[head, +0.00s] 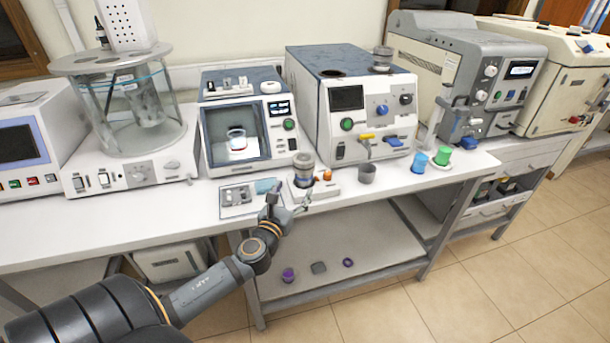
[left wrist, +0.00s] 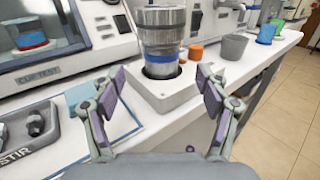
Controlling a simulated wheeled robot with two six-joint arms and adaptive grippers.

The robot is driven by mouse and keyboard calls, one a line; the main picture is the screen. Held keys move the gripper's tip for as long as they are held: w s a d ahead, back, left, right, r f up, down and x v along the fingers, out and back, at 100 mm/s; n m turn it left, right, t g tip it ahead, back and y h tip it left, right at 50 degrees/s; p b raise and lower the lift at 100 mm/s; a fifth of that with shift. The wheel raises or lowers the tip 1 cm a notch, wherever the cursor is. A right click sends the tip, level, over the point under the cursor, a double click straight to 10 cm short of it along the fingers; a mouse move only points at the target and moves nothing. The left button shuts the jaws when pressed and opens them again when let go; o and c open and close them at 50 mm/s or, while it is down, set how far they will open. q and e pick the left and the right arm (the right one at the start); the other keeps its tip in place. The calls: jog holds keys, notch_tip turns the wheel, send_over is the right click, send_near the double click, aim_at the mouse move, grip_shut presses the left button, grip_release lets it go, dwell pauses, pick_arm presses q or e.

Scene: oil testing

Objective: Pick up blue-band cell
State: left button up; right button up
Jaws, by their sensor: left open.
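The blue-band cell (left wrist: 162,38) is a metallic cylinder with a blue band near its bottom. It stands upright in a white base block (left wrist: 172,98) in the left wrist view. In the head view the cell (head: 304,170) stands near the front edge of the bench, before the machines. My left gripper (left wrist: 161,92) is open, its two purple-padded fingers apart on either side of the near part of the base. It is on the near side of the cell and not touching it. In the head view the left gripper (head: 288,202) is at the bench edge. My right gripper is not in view.
A stirrer tray (head: 237,199) lies left of the cell on the white bench. An orange cap (head: 327,175), a grey cup (head: 367,173), a blue cup (head: 419,162) and a green cup (head: 442,156) stand to the right. Machines stand behind. A shelf is below.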

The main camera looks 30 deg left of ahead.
aim_at(301, 179)
pick_arm(q)
jog(key=x, duration=0.3)
jog(key=shift+w+f, duration=0.1)
jog(key=shift+f, duration=0.15)
jog(key=shift+w+a+r+p, duration=0.15)
jog(key=shift+w+r+p, duration=0.15)
jog(key=shift+w+p, duration=0.3)
jog(key=x, duration=0.3)
jog(key=shift+w+f, duration=0.25)
jog(key=shift+w, duration=0.35)
jog(key=shift+s+r, duration=0.1)
jog(key=shift+s, duration=0.1)
jog(key=shift+c, duration=1.6)
jog(key=shift+w, duration=0.1)
jog(key=c, duration=1.2)
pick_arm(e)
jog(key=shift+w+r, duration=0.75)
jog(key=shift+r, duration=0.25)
